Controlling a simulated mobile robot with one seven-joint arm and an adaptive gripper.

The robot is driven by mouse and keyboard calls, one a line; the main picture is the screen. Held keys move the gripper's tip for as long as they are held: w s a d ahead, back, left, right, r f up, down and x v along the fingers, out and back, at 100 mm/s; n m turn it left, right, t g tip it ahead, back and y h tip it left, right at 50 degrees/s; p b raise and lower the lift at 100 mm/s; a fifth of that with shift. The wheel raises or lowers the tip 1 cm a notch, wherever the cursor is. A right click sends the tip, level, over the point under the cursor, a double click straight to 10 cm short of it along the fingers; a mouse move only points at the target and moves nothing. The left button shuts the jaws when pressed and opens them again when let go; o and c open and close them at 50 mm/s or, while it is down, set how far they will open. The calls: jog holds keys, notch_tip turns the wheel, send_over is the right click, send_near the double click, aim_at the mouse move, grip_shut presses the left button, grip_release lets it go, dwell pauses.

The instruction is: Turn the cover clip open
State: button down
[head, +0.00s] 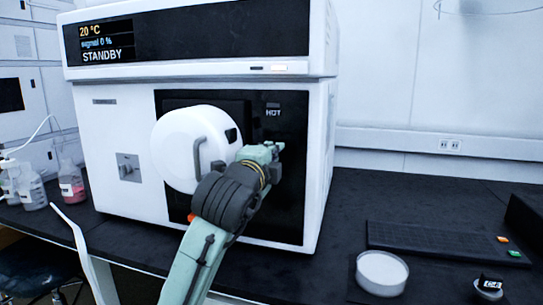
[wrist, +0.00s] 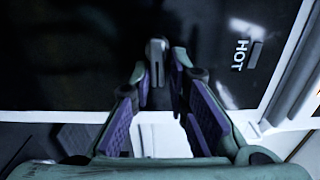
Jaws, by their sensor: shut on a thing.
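The cover clip (wrist: 156,58) is a small grey upright bar on the instrument's black front panel, seen in the wrist view between my fingertips. My gripper (head: 268,152) is at the black panel, just right of the round white cover (head: 172,150). In the wrist view my gripper (wrist: 161,78) has its two purple-padded fingers on either side of the clip, shut on it. In the head view my gripper hides the clip. The cover has a grey curved handle (head: 197,152) and stands out from the panel.
The white instrument (head: 120,120) shows STANDBY on its display, and a HOT label (head: 273,112) is above my gripper. A white round dish (head: 381,272), a black keyboard-like tray (head: 440,243) and a small black-topped item (head: 489,287) are on the bench at right. Bottles (head: 70,182) stand left.

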jog(key=shift+f, duration=0.35)
jog(key=c, duration=1.7)
grip_release()
jog(key=shift+w, duration=0.1)
jog(key=shift+r, duration=0.1)
jog(key=shift+r, duration=0.1)
jog(key=v, duration=1.2)
